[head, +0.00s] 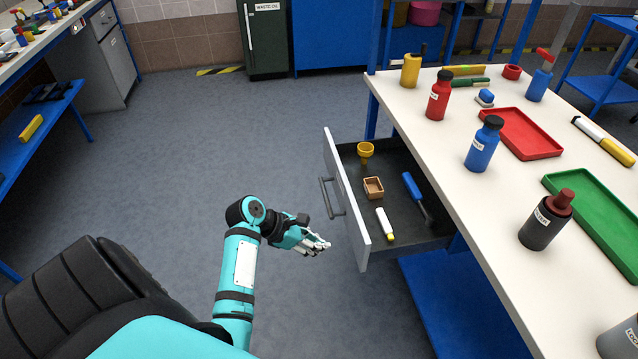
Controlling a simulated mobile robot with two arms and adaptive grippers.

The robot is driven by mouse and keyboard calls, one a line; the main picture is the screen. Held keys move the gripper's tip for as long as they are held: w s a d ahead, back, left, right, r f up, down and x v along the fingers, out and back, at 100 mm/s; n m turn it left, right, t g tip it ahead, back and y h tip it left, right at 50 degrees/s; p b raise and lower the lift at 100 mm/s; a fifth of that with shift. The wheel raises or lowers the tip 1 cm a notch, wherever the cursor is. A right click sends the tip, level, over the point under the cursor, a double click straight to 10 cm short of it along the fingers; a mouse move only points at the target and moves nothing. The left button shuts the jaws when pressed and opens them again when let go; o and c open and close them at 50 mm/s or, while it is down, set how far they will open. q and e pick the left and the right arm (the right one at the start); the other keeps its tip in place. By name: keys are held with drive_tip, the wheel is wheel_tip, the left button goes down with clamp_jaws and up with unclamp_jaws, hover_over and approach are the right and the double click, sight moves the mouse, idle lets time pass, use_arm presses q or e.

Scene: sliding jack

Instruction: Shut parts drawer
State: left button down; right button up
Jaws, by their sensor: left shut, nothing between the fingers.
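The parts drawer (346,200) is pulled open from under the white-topped workbench (455,178). Its pale front faces left and carries a grey bar handle (326,198). Inside lie a yellow funnel (365,151), a small brown box (373,188), a white and yellow tube (385,224) and a blue-handled tool (412,187). My left gripper (322,244) is shut and empty. It is in front of the drawer, below the handle in the picture, and appears apart from it. My right gripper is out of view.
Bottles, a red tray (521,153) and a green tray (596,222) stand on the workbench. A blue lower shelf (450,305) is under it. Open grey floor (200,140) lies left of the drawer. Another bench (45,45) stands at the far left.

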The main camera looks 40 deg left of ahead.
use_arm(q)
drive_tip(key=w+d+f, duration=0.1)
drive_tip(key=w, duration=0.1)
drive_tip(key=w+d+f, duration=0.3)
drive_tip(key=w+d, duration=0.1)
drive_tip(key=shift+w+d+f+b, duration=0.1)
drive_tip(key=shift+d+f+b, duration=0.05)
drive_tip(key=shift+f+b, duration=0.15)
drive_tip(key=shift+w, duration=0.1)
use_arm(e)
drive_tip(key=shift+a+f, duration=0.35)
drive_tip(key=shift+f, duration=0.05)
use_arm(q)
drive_tip(key=shift+w+d, duration=0.1)
